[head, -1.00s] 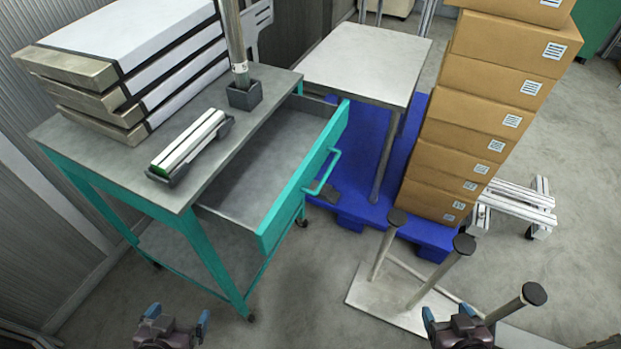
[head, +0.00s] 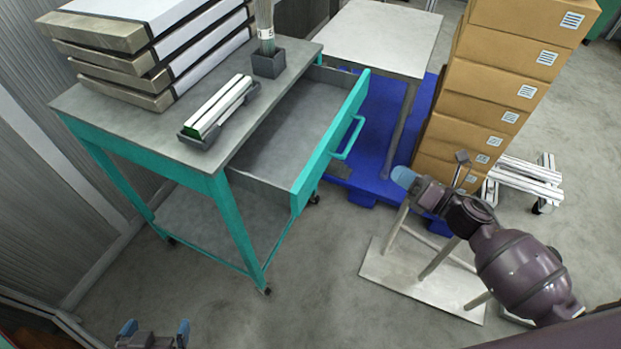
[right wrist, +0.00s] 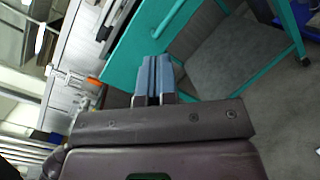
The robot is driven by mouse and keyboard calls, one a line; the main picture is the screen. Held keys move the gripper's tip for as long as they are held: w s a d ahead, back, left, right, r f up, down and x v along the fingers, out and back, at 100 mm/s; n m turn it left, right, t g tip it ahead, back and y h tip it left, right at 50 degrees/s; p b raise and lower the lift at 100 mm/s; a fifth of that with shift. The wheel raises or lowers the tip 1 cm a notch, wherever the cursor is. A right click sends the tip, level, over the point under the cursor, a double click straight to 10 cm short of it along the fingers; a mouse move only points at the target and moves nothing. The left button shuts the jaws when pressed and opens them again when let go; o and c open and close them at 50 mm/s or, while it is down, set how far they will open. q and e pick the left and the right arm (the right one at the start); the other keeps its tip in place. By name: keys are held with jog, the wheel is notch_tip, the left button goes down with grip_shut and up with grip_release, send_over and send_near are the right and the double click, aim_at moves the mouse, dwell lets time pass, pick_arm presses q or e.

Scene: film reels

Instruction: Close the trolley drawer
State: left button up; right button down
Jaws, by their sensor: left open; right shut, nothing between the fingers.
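The trolley (head: 95,107) has a grey top and a teal frame. Its drawer (head: 297,186) is pulled out to the right, with a teal front and a teal bar handle (head: 347,140). The drawer interior looks empty. My right gripper (head: 404,178) is shut and empty, raised to the right of the drawer front and apart from the handle in the head view. Its closed blue fingers (right wrist: 154,76) show in the right wrist view, with teal trolley parts (right wrist: 135,45) beyond them. My left gripper (head: 153,334) is open and empty at the bottom left, clear of the trolley.
Several flat boxes (head: 125,62), a tray with white bars (head: 216,108) and a dark holder (head: 270,62) stand on the trolley top. Right of the drawer are a blue pallet (head: 374,133), stacked cartons (head: 490,72) and a white post stand (head: 400,280). Floor in front is clear.

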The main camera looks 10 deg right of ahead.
jog(key=s+a+f+n+g+y, duration=0.2)
jog(key=s+a+n+g+y, duration=0.1)
jog(key=n, duration=0.6)
jog(key=n+g, duration=0.1)
jog(key=n, duration=0.2)
send_near(319, 171)
jog(key=x, duration=0.5)
jog(key=shift+w+a+p, duration=0.2)
jog(key=shift+w+p, duration=0.1)
jog(key=shift+p, duration=0.1)
jog(key=shift+x, duration=0.85)
pick_arm(q)
jog(key=shift+s+a+r, duration=0.35)
jog(key=shift+s+a, duration=0.2)
jog(key=shift+s, duration=0.05)
pick_arm(e)
jog(key=shift+a, duration=0.1)
pick_arm(q)
jog(key=shift+d, duration=0.1)
